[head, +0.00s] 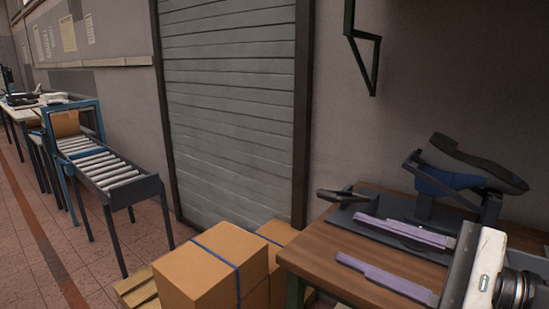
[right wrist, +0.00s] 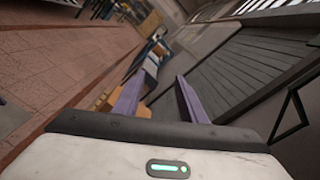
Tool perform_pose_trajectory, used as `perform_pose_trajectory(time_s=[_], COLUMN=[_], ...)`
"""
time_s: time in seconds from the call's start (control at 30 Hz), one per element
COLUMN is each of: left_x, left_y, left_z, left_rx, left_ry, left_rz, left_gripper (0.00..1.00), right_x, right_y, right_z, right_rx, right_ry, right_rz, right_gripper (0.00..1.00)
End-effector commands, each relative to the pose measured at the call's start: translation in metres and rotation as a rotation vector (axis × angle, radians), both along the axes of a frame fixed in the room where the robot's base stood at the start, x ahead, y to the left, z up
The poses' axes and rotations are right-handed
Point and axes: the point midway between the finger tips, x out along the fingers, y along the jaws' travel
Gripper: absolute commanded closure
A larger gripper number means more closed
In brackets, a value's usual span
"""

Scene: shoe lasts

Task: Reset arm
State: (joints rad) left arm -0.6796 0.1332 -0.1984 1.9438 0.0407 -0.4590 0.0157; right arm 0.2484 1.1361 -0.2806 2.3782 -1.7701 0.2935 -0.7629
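My right gripper (head: 347,238) comes in from the right in the head view, with two long purple fingers spread apart and nothing between them. In the right wrist view the gripper (right wrist: 160,78) also shows its fingers apart and empty. In the head view the fingers appear over the wooden table (head: 325,262); their height above it is hard to tell. Behind them, a blue shoe last (head: 440,181) rests on a dark stand, with a dark sole-shaped piece (head: 478,163) tilted above it. My left gripper is in neither view.
Cardboard boxes (head: 205,270) with blue straps stand left of the table. A roller conveyor (head: 105,170) runs along the wall further left. A grey shutter (head: 230,100) and a wall bracket (head: 365,50) are behind. The tiled floor at far left is largely clear.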

Motion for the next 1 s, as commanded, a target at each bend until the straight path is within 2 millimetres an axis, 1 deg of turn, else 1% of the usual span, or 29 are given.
perform_pose_trajectory(time_s=[0.03, 0.1, 0.17, 0.37, 0.47, 0.53, 0.57, 0.63, 0.67, 0.7, 0.73, 0.77, 0.8, 0.83, 0.87, 0.9, 0.93, 0.97, 1.0], left_x=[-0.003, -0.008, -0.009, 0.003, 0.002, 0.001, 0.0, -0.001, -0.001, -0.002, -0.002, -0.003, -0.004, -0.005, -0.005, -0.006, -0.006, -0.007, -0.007], left_y=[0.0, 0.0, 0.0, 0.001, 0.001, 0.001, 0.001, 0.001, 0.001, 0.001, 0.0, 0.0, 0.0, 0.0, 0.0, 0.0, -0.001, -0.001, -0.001], left_z=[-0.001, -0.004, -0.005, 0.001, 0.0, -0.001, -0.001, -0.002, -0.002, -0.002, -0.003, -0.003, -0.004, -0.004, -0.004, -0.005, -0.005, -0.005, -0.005], left_rx=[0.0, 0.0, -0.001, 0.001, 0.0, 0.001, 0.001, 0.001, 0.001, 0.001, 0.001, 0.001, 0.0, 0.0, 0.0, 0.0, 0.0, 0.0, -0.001], left_ry=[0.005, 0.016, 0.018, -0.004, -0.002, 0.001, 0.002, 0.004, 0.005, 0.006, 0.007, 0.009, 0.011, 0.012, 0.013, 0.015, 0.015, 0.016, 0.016], left_rz=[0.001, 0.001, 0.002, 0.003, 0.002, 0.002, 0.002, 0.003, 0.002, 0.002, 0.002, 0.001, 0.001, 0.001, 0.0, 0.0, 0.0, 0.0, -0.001], left_gripper=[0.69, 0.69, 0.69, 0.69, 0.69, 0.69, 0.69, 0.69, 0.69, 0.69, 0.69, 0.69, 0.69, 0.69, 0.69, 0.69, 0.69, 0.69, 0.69], right_x=[0.001, 0.003, 0.005, 0.017, 0.026, 0.034, 0.037, 0.043, 0.044, 0.042, 0.04, 0.035, 0.028, 0.02, 0.011, -0.002, -0.013, -0.025, -0.041], right_y=[0.002, 0.002, 0.002, -0.007, -0.017, -0.028, -0.034, -0.051, -0.058, -0.067, -0.072, -0.076, -0.081, -0.083, -0.085, -0.085, -0.084, -0.082, -0.079], right_z=[-0.006, -0.01, -0.013, -0.032, -0.051, -0.074, -0.086, -0.128, -0.15, -0.18, -0.202, -0.224, -0.254, -0.275, -0.297, -0.325, -0.345, -0.364, -0.388], right_rx=[0.087, 0.198, 0.294, 0.661, 0.897, 1.104, 1.209, 1.492, 1.625, 1.794, 1.915, 2.03, 2.178, 2.288, 2.394, 2.534, -2.631, -2.555, -2.459], right_ry=[0.074, 0.162, 0.238, 0.524, 0.7, 0.849, 0.922, 1.108, 1.189, 1.283, 1.347, 1.405, 1.471, 1.517, 1.555, 1.6, -1.625, -1.541, -1.436], right_rz=[0.006, 0.012, 0.014, 0.004, -0.018, -0.048, -0.067, -0.128, -0.163, -0.211, -0.248, -0.286, -0.34, -0.382, -0.428, -0.487, 0.533, 0.542, 0.555], right_gripper=[0.62, 0.62, 0.62, 0.62, 0.62, 0.62, 0.62, 0.62, 0.62, 0.62, 0.62, 0.62, 0.62, 0.62, 0.62, 0.62, 0.62, 0.62, 0.62])
